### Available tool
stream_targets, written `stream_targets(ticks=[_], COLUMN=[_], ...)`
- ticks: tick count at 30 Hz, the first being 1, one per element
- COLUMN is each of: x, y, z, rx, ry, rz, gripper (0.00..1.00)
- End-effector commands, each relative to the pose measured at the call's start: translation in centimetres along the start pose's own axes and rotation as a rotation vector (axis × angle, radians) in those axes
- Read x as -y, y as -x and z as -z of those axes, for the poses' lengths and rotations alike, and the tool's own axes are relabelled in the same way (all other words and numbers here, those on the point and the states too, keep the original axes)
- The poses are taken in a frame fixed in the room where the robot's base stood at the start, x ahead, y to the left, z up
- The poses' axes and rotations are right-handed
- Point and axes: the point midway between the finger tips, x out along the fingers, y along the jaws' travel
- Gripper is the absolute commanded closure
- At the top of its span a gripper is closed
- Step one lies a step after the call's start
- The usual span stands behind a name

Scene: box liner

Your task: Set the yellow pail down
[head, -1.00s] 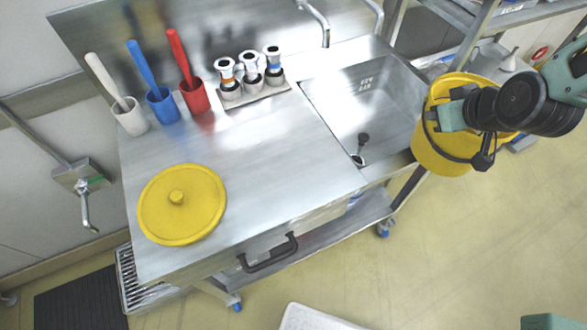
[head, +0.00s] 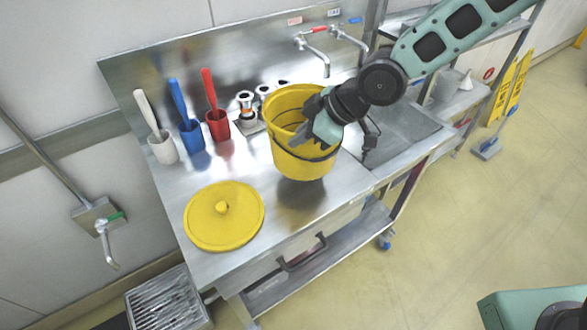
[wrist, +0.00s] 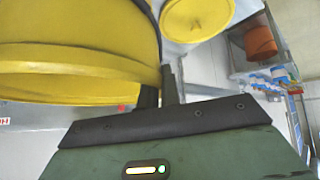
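The yellow pail (head: 303,160) is upright in my gripper (head: 318,128), above the steel counter (head: 240,170) and left of the sink. A dark reflection shows on the counter below it, and it looks slightly raised; exact clearance is hard to tell. My gripper is shut on the pail's right side near the rim. In the wrist view the pail (wrist: 70,50) fills the upper left, against the fingers (wrist: 160,90). The yellow lid (head: 224,215) lies flat on the counter, left of and nearer than the pail. The lid also shows in the wrist view (wrist: 195,15).
White (head: 163,147), blue (head: 192,136) and red (head: 218,125) cups with brushes stand along the back left. A bottle rack (head: 248,122) is partly hidden behind the pail. The sink (head: 405,130) lies to the right. Bare counter shows between the lid and the pail.

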Motion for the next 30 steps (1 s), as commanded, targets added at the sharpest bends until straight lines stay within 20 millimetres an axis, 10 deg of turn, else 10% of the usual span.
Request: stream_targets(ticks=[28,30], x=[0.7,0.7], y=[-5.8,-5.7], z=[-4.8,-4.7], rx=[-0.001,0.0], ry=[0.0,-0.001], rz=[-0.001,-0.001], gripper=[1.0,0.78])
